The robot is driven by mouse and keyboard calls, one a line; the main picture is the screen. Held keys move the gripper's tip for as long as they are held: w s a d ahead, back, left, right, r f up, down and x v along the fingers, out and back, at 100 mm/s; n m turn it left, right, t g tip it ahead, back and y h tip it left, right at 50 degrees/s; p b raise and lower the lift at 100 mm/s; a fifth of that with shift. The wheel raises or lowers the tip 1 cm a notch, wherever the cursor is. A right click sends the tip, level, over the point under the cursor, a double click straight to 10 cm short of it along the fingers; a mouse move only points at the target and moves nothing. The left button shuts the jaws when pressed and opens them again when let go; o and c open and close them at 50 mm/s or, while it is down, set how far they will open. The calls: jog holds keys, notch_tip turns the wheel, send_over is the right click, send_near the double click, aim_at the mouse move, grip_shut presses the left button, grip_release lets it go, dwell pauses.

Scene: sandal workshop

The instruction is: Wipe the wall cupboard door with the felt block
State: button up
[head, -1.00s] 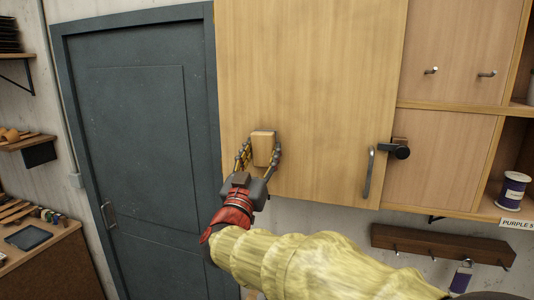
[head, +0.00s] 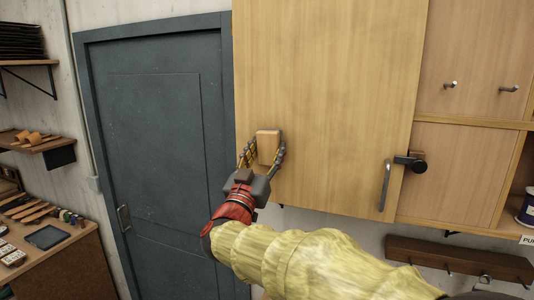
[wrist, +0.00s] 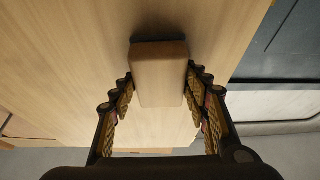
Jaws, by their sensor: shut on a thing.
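The wall cupboard door (head: 335,75) is a large pale wood panel with a metal bar handle (head: 385,186) low on its right side. My gripper (head: 264,155) is shut on the felt block (head: 268,141), at the lower left part of the door. In the wrist view the block (wrist: 159,75) shows a wooden-looking body between my two fingers (wrist: 160,110), with a dark layer at its far end against the door or very close to it. Whether it presses on the panel I cannot tell.
A dark latch (head: 411,162) sits at the door's right edge. A grey room door (head: 155,130) and a workbench (head: 65,255) with tools are on the left.

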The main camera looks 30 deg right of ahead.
aim_at(310, 145)
jog(key=shift+s+d+b, duration=0.7)
jog(key=shift+s+d, duration=0.4)
jog(key=shift+s, duration=0.3)
jog(key=shift+s+d+b, duration=0.75)
jog(key=shift+s+d, duration=0.35)
jog(key=shift+s, duration=0.25)
jog(key=shift+s+d+b, duration=0.7)
jog(key=shift+s+d, duration=0.4)
jog(key=shift+s, duration=0.3)
jog(key=shift+w+a, duration=0.1)
jog(key=shift+w+a+p, duration=0.15)
jog(key=shift+w+a, duration=0.9)
jog(key=shift+w, duration=0.3)
jog(key=shift+w+a+p, duration=0.2)
jog(key=shift+w+a, duration=0.9)
jog(key=shift+w, duration=0.3)
jog(key=shift+w+a+p, duration=0.15)
jog(key=shift+w+a, duration=0.9)
jog(key=shift+w, duration=0.3)
jog(key=shift+s+a, duration=0.1)
jog(key=shift+s+a+f, duration=0.1)
jog(key=shift+a, duration=0.15)
jog(key=shift+s+a+b, duration=0.3)
jog(key=shift+s+a, duration=1.35)
jog(key=shift+a, duration=0.3)
